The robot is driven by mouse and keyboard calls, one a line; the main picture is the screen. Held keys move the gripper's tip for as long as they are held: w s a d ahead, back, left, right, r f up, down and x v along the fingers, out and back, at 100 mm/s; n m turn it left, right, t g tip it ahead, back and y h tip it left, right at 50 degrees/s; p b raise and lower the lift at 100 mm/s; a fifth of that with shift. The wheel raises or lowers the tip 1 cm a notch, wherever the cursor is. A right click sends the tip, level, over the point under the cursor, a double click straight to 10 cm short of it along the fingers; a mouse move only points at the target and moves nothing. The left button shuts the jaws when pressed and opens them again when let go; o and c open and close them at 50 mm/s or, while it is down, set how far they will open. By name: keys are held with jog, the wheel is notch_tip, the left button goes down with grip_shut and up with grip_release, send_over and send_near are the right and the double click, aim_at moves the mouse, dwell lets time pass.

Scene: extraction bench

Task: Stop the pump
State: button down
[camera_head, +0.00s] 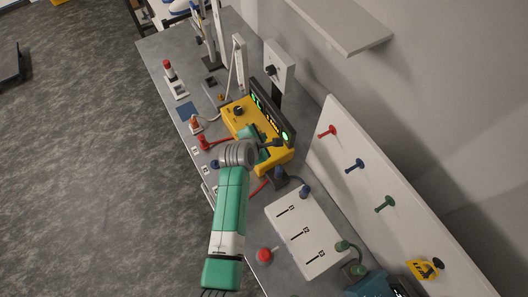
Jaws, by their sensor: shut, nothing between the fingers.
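My green and white arm reaches up from the bottom, and my gripper (277,143) is over the right part of this unit, shut and empty. My wrist hides part of the unit's front. I cannot tell whether the fingers touch it. A blue-teal device (372,286) is partly cut off at the bottom edge.
A white box (304,233) with numbered slots and a red button (264,254) are nearer. A stand (212,62) and small red-topped items (169,70) are farther back.

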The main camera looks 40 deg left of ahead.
notch_tip(320, 180, down, 8)
jog(key=b, duration=0.7)
jog(key=shift+b, duration=0.3)
jog(key=shift+f, duration=0.4)
jog(key=shift+f, duration=0.1)
dwell(1.0)
jog(key=shift+f+b, duration=0.3)
jog(key=shift+f, duration=0.4)
dwell(0.7)
jog(key=shift+r+p, duration=0.7)
jog(key=shift+r, duration=0.15)
